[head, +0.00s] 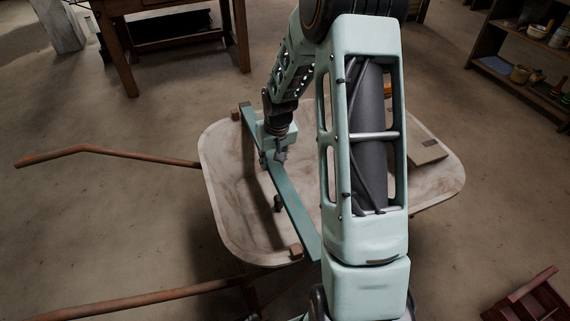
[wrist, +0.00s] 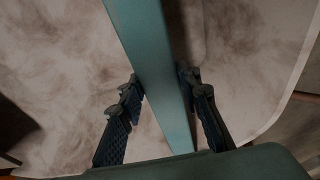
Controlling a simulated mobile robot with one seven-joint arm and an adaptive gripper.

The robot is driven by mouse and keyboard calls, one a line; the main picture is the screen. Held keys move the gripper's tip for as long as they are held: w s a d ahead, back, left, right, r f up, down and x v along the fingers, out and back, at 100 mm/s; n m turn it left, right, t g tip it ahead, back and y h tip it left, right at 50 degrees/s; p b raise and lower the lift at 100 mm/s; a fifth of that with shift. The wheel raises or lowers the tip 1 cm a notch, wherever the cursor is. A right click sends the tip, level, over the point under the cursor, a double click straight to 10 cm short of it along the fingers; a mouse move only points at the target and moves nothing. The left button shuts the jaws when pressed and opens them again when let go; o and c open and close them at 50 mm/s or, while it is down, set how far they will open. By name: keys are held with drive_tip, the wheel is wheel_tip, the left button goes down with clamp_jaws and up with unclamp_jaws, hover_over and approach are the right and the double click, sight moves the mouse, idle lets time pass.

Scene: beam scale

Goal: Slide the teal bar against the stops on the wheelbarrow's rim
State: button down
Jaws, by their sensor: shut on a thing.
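The teal bar (head: 292,205) lies across the wheelbarrow (head: 222,205) from its far rim to its near rim. My gripper (head: 279,157) is shut on the bar around its middle, one finger on each side. The bar also shows between the fingers in the wrist view (wrist: 155,60). A small brown stop (head: 296,250) sits on the near rim just left of the bar. Another brown stop (head: 235,115) is at the far rim, left of the bar's far end. I cannot tell whether the bar touches either stop. My arm hides part of the wheelbarrow's right side.
Two wooden handles (head: 110,153) reach left from the wheelbarrow. A flat board (head: 425,150) lies over its right part. A wooden table (head: 175,45) stands at the back left, shelves (head: 520,60) at the back right. A reddish wooden object (head: 530,300) is at the lower right.

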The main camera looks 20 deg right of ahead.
drive_tip(key=shift+a, duration=0.15)
drive_tip(key=shift+a, duration=0.35)
drive_tip(key=shift+d, duration=0.1)
drive_tip(key=c, duration=1.3)
unclamp_jaws()
drive_tip(key=v, duration=1.2)
